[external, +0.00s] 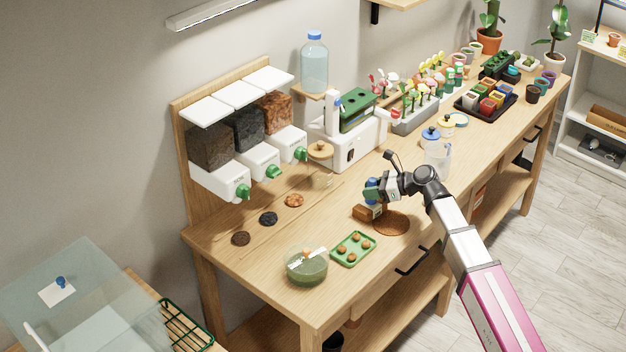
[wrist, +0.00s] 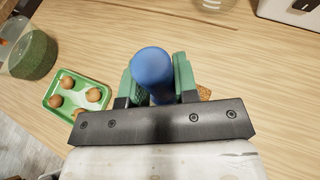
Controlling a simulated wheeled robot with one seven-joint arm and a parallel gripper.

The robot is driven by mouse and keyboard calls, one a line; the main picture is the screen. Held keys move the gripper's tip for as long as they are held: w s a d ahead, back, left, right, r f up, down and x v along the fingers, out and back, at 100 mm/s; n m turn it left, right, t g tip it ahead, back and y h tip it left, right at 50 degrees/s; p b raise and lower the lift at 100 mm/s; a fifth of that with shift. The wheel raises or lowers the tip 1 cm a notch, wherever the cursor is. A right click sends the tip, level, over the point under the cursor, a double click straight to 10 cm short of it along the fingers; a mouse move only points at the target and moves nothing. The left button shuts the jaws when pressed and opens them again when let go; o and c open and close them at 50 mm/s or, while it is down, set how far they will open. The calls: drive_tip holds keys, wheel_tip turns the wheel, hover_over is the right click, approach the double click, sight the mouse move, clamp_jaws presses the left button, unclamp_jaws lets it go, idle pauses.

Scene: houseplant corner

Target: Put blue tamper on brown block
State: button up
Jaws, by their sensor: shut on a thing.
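The blue tamper (wrist: 153,66) stands between the two green finger pads of my gripper (wrist: 157,88) in the wrist view, its rounded blue end facing the camera. In the external view my gripper (external: 373,195) is shut on it, low over the front of the workbench. The brown block (external: 361,213) is just below and left of the gripper, close to the tamper's lower end. I cannot tell whether tamper and block touch. In the wrist view the gripper hides most of what lies beneath it.
A round brown mat (external: 391,225) lies right of the block. A green tray with brown balls (external: 353,249) and a green-filled bowl (external: 306,267) stand left, toward the front. A clear pitcher (external: 437,160) and lidded jars stand behind the arm. Bare bench lies toward the dispensers.

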drive_tip(key=shift+f, duration=0.45)
drive_tip(key=o, duration=0.9)
drive_tip(key=shift+r, duration=0.35)
drive_tip(key=v, duration=1.2)
drive_tip(key=shift+r, duration=0.1)
drive_tip(key=shift+w, duration=0.1)
